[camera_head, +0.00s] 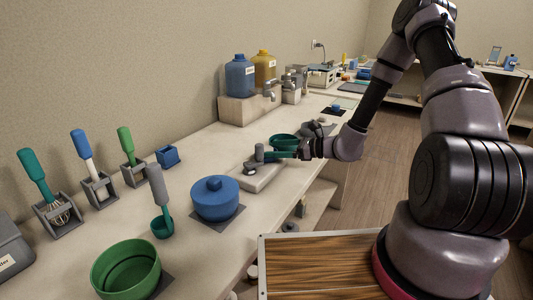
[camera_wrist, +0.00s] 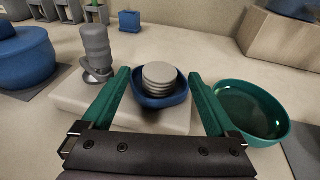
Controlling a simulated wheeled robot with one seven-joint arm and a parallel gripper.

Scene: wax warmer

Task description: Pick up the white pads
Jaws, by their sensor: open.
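The white pads (camera_wrist: 160,74) are a short stack of round, light-grey-looking discs. They sit in a small blue dish (camera_wrist: 160,101) in the middle of the wrist view, at the edge of a pale base block (camera_wrist: 70,104). My gripper (camera_wrist: 158,76) has green fingers, spread open and empty, one to the left and one to the right of the dish in the picture. I cannot tell whether the fingers touch the dish. In the head view my gripper (camera_head: 280,153) is low over the pale block (camera_head: 262,178), and the pads are too small to make out clearly.
A grey tamper-like tool (camera_wrist: 96,52) stands on the block, close to the left finger. A teal bowl (camera_wrist: 252,110) stands close to the right finger. A lidded blue pot (camera_head: 214,198), a green bowl (camera_head: 127,268) and tool holders stand farther along the counter.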

